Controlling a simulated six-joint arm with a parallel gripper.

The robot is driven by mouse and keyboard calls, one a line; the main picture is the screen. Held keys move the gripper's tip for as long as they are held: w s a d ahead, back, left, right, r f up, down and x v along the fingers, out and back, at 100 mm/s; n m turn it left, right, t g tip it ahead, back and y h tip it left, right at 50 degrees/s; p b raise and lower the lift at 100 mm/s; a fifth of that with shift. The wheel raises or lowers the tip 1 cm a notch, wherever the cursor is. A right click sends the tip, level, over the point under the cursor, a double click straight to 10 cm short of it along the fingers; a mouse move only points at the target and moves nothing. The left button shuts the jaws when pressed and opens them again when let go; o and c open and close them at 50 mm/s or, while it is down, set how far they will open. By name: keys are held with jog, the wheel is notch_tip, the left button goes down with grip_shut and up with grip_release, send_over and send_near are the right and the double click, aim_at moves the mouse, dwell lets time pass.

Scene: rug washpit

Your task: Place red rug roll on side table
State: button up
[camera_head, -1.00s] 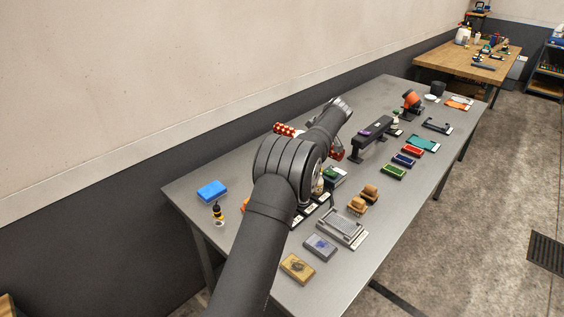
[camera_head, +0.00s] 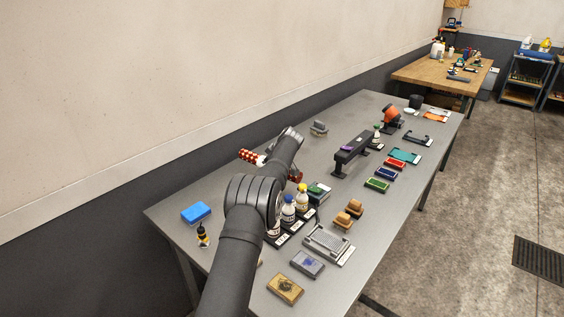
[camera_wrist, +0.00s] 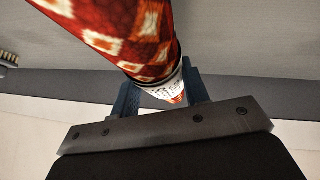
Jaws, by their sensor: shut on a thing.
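The red rug roll, with a cream diamond pattern, is in my gripper (camera_wrist: 163,95). In the wrist view the roll (camera_wrist: 125,28) runs from the top left to between the two blue-grey fingers, where a white band with dark marks shows. In the head view the roll's red, white-spotted end (camera_head: 250,157) sticks out left of my arm, above the grey metal table, and a red part shows to the right. My arm hides its middle and the fingers there. A wooden table (camera_head: 413,74) stands far off at the back; I cannot tell whether it is the side table.
The metal table (camera_head: 190,175) holds a blue sponge (camera_head: 196,212), white bottles (camera_head: 288,208), brushes (camera_head: 348,214), a dark raised rack (camera_head: 352,151) and small coloured trays (camera_head: 377,184). Its back left area is mostly clear. Shelves (camera_head: 524,77) stand at the back right.

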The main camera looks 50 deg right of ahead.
jog(key=x, duration=0.3)
jog(key=shift+a+f, duration=0.3)
jog(key=shift+f, duration=0.25)
jog(key=shift+w+f, duration=0.1)
jog(key=shift+f, duration=0.55)
jog(key=shift+f, duration=0.15)
jog(key=o, duration=1.2)
jog(key=v, duration=1.6)
jog(key=shift+s+a, duration=0.2)
jog(key=shift+s, duration=0.05)
jog(key=shift+s+a+r, duration=0.1)
jog(key=shift+s+r, duration=0.15)
jog(key=shift+r, duration=0.15)
jog(key=shift+c, duration=1.2)
